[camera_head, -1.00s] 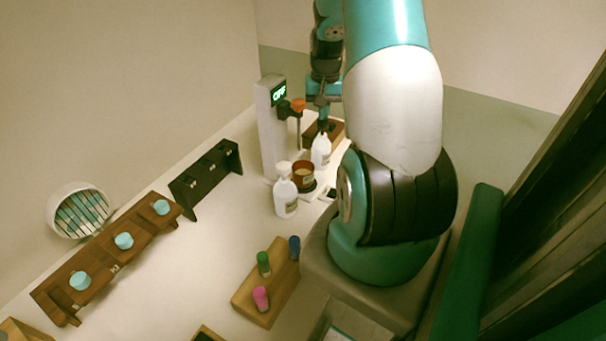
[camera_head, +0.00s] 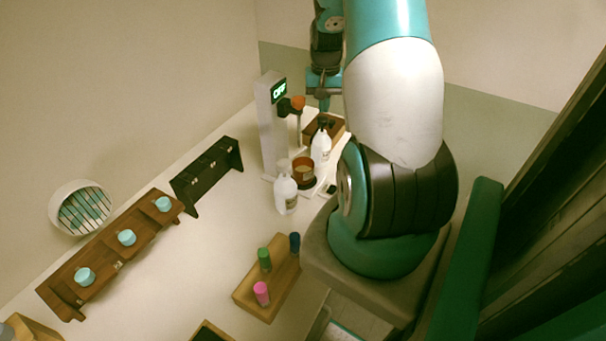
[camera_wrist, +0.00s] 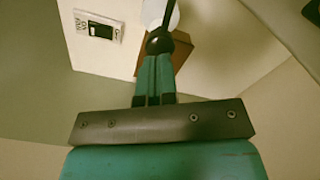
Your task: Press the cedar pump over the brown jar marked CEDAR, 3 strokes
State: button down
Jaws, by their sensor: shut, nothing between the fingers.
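My gripper (camera_head: 324,106) is shut and empty, pointing down above the white bottle with a dark pump head (camera_head: 321,146). In the wrist view its closed fingers (camera_wrist: 154,66) point at the dark round pump head (camera_wrist: 159,42), with part of the white bottle (camera_wrist: 165,14) behind. I cannot tell from these views whether the tips touch the head. A brown jar (camera_head: 303,172) with a pale label stands between this bottle and a second white bottle with a white pump (camera_head: 285,192). The lettering on the jar and bottles is too small to read.
A grey post device (camera_head: 272,125) with a lit OFF display and an orange knob (camera_head: 298,103) stands beside the jar. A brown wooden box (camera_head: 335,131) is behind the bottle. A dark rack (camera_head: 206,172) and a wooden rack with blue-lidded jars (camera_head: 110,252) stand left.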

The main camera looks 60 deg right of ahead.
aim_at(323, 118)
jog(key=shift+f+b, duration=1.05)
jog(key=shift+f, duration=0.65)
jog(key=shift+r+p, duration=1.5)
jog(key=shift+r, duration=0.3)
notch_tip(323, 118, up, 6)
jog(key=p, duration=0.4)
jog(key=shift+p, duration=0.35)
jog(key=shift+a, duration=0.1)
